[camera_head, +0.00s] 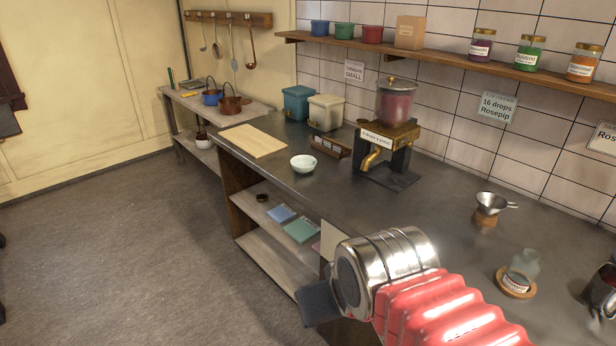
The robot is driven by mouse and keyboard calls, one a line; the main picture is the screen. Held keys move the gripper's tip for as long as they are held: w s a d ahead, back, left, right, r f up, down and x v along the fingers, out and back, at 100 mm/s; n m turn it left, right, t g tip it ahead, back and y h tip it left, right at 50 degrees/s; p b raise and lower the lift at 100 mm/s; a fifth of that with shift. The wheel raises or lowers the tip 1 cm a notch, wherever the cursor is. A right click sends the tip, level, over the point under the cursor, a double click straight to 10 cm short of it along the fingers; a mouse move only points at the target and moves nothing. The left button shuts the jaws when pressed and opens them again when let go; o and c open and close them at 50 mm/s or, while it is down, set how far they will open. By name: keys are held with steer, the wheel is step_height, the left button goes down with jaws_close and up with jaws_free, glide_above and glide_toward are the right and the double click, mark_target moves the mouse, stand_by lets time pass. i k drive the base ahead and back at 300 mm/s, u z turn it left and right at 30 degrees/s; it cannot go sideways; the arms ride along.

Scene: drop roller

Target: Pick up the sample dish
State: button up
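A small white bowl (303,164), which looks like the sample dish, sits upright on the dark counter (300,192) near its front edge. My gripper (318,304) is at the lower middle, in front of the counter and below its top, well apart from the dish. Its dark fingers show side-on, so I cannot tell whether they are open or shut. I see nothing held in it. My red-sleeved arm hides part of the counter front and shelves.
A wooden board (254,140) lies left of the dish and a small labelled wooden stand (329,147) behind it. A brass-tapped dispenser (390,135) stands to the right. Further right are a funnel (491,203) and a glass jar (521,270). The floor (130,240) at left is clear.

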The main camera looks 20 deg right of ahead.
mark_target(302, 164)
steer(key=k, duration=0.65)
steer(key=u, duration=0.5)
steer(key=i, duration=0.85)
steer(key=u, duration=0.35)
steer(key=i, duration=1.4)
steer(key=z, duration=0.95)
steer(key=i, duration=0.6)
steer(key=z, duration=0.5)
